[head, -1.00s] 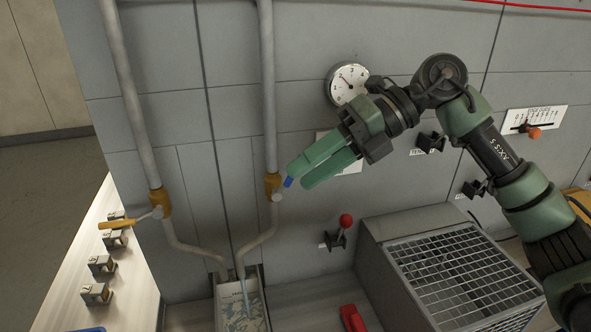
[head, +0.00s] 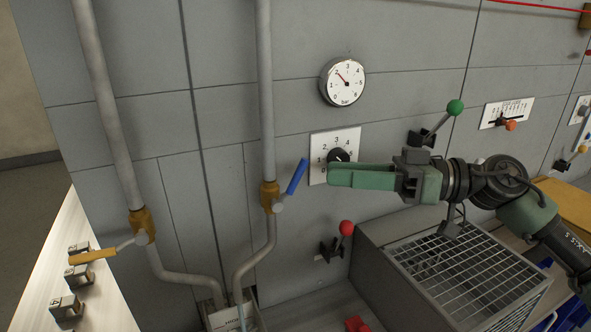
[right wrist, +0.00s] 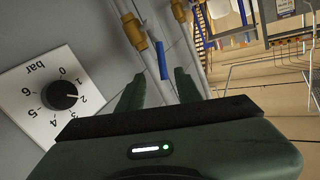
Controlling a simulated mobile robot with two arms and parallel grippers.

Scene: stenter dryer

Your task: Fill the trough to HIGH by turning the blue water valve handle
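The blue water valve handle (head: 297,177) slants up and right from the brass valve body (head: 269,195) on the right-hand pipe. My right gripper (head: 332,176) is just right of the handle, fingers pointing left towards it, apart from it. In the right wrist view the fingers are spread with a gap, and the blue handle (right wrist: 162,60) shows beyond the fingertips. The trough (head: 216,319) is at the bottom edge, mostly cut off, with a thin bluish water stream (head: 241,312) above it. Its level marks cannot be read. My left gripper is not in view.
A yellow handle (head: 92,256) sits on the left pipe's valve. A dial knob (head: 338,156) is close behind my right gripper, below a bar gauge (head: 342,81). A red-knobbed lever (head: 346,228) and a grated box (head: 450,270) are below; a green-knobbed lever (head: 455,107) is above.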

